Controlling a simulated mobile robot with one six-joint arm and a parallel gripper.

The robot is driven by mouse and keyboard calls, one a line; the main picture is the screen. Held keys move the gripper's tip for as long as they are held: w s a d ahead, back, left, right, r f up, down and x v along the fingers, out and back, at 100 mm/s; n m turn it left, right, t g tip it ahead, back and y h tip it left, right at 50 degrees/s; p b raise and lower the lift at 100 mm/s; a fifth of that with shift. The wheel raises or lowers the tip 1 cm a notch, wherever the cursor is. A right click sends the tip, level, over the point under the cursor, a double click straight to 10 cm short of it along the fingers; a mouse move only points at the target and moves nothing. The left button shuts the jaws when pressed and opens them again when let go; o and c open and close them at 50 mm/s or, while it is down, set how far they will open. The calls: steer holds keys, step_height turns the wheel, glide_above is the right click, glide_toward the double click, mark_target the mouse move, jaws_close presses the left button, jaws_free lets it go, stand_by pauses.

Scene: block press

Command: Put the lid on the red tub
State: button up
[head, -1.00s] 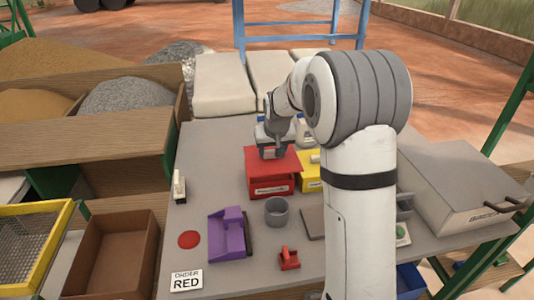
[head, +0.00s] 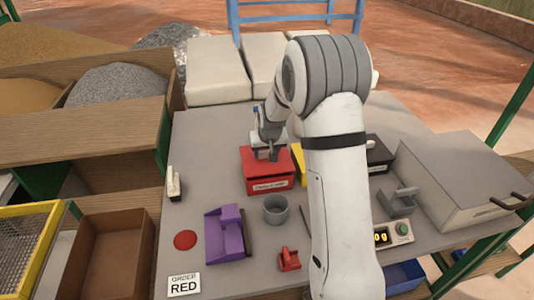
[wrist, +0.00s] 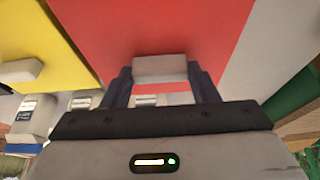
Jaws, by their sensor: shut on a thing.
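The red tub (head: 284,186) stands on the grey table behind the grey cup, with a pale label on its front. The red lid (head: 256,167) lies level over the tub's top, its edges close to lined up with the tub. I cannot tell whether it rests fully on the rim. My gripper (head: 268,154) is above the lid, shut on its pale grey handle. In the wrist view the fingers (wrist: 161,82) hold the handle (wrist: 160,68) from both sides, with the red lid (wrist: 140,25) filling the space beyond.
A yellow tub (head: 299,165) stands close right of the red one, partly behind my arm. A grey cup (head: 276,209), a purple fixture (head: 225,237) and a small red piece (head: 289,259) are in front. A card (head: 184,284) reads "ORDER RED".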

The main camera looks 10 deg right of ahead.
steer(key=shift+f, duration=0.9)
steer(key=o, duration=1)
steer(key=shift+o, duration=0.2)
steer(key=shift+r, duration=0.1)
steer(key=shift+r, duration=0.2)
steer(key=b+v, duration=0.1)
steer(key=v, duration=1.1)
steer(key=s+r+g, duration=0.1)
steer(key=s+r, duration=0.1)
steer(key=s, duration=1.3)
steer(key=s+r, duration=0.2)
steer(key=s, duration=1.3)
steer(key=shift+s+d+r+g, duration=0.2)
steer(key=shift+s+r+g, duration=0.15)
steer(key=shift+r+g, duration=0.05)
